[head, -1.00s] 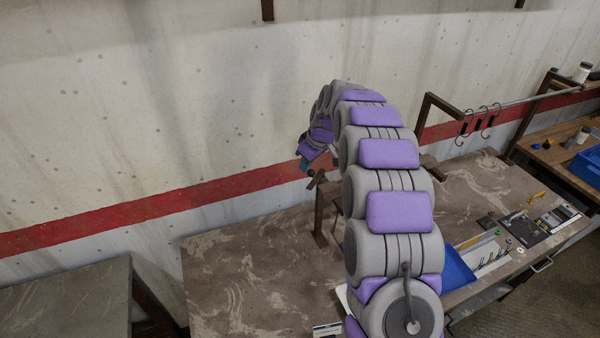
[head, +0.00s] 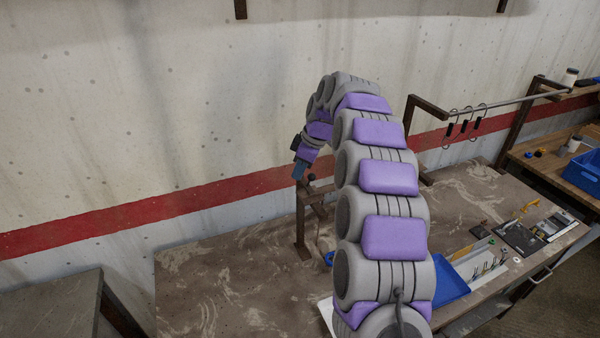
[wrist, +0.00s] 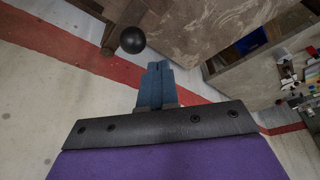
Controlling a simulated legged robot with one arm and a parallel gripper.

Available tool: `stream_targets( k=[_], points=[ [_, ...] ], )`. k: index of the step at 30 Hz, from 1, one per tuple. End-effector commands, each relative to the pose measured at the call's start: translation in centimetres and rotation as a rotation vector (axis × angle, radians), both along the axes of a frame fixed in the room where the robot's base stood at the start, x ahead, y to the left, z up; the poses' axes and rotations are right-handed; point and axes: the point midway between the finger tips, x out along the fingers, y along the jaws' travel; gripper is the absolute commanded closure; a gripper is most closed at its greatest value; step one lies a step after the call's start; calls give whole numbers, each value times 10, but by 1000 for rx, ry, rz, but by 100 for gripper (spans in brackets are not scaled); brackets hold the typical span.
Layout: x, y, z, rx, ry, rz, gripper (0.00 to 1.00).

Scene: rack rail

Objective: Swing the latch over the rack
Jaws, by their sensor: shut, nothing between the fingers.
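A brown metal rack stand (head: 301,230) rises from the back of the table, partly hidden by my arm. A latch with a round black knob (head: 311,177) shows at its top; the knob is also large in the wrist view (wrist: 132,40). My gripper (head: 298,176) points down close beside the knob, on its left in the head view. In the wrist view its blue-grey fingers (wrist: 158,66) are together and empty, with the knob ahead and to the left, apart from them. The latch's own bar is mostly hidden, so its angle is unclear.
A rail (head: 500,103) with hanging hooks stands to the right near the wall. A blue tray (head: 449,286), a tool strip (head: 490,262) and small parts lie at the table's right. The table's left part (head: 215,285) is clear. The concrete wall is close behind.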

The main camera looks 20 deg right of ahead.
Motion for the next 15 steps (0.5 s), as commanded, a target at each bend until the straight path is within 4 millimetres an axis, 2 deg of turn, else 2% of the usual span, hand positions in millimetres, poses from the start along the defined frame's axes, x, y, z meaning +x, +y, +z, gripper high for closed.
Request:
stream_targets(
  k=[7, 15],
  points=[
    [0, -21, -1, 12, -1, -2, 100],
    [-1, -23, 0, 6, -1, -7, 100]
  ],
)
